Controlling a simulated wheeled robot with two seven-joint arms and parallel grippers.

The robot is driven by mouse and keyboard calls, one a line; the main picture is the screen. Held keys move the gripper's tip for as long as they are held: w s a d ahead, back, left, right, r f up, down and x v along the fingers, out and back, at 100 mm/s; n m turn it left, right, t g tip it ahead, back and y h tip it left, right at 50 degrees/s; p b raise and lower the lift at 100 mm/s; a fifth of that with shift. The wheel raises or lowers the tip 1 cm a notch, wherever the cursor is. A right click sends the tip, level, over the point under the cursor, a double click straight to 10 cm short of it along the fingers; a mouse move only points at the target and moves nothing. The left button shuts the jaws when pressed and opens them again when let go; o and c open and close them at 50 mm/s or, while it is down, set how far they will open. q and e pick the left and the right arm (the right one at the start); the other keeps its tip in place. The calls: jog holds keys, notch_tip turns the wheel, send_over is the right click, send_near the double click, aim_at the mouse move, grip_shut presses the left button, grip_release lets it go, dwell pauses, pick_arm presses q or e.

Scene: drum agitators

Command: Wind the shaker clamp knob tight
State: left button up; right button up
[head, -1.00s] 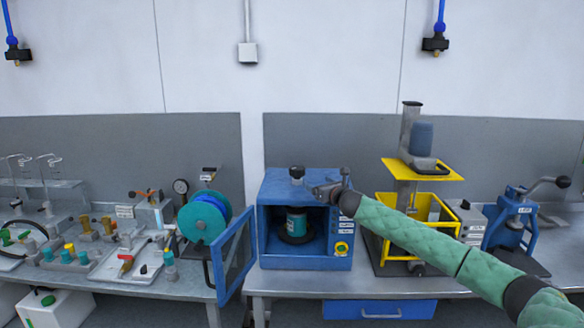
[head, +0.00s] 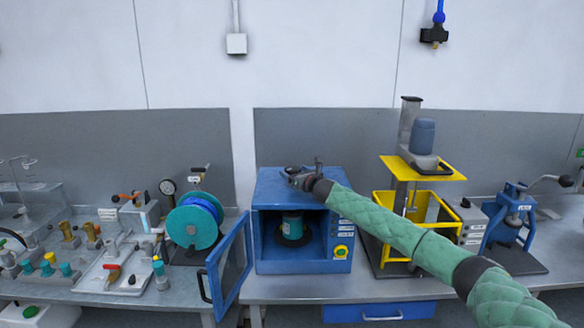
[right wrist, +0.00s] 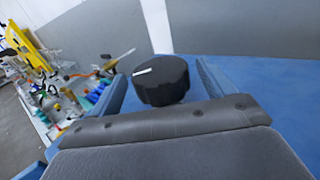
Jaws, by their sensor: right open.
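The shaker (head: 335,240) is a blue box on the bench with its front door (head: 232,264) swung open to the left. A teal can (head: 292,226) stands inside it. The black clamp knob (right wrist: 161,80), with a white mark on its top, stands above the blue top. My right gripper (head: 294,174) is at the knob and mostly covers it in the head view. In the right wrist view its blue fingers (right wrist: 162,88) are open, one on each side of the knob, with visible gaps. My left gripper is not in view.
A yellow-framed machine (head: 409,165) stands to the right, with a blue press (head: 510,220) beyond it. A teal reel (head: 193,224) and valve fittings (head: 120,270) crowd the left bench. The bench strip (head: 300,290) before the shaker is clear.

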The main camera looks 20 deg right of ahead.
jog(key=shift+r+p+x, duration=0.2)
jog(key=shift+p+x, duration=0.25)
jog(key=shift+x, duration=0.5)
jog(key=shift+w+f, duration=0.15)
jog(key=shift+w, duration=0.1)
jog(key=shift+c, duration=0.4)
jog(key=c, duration=0.9)
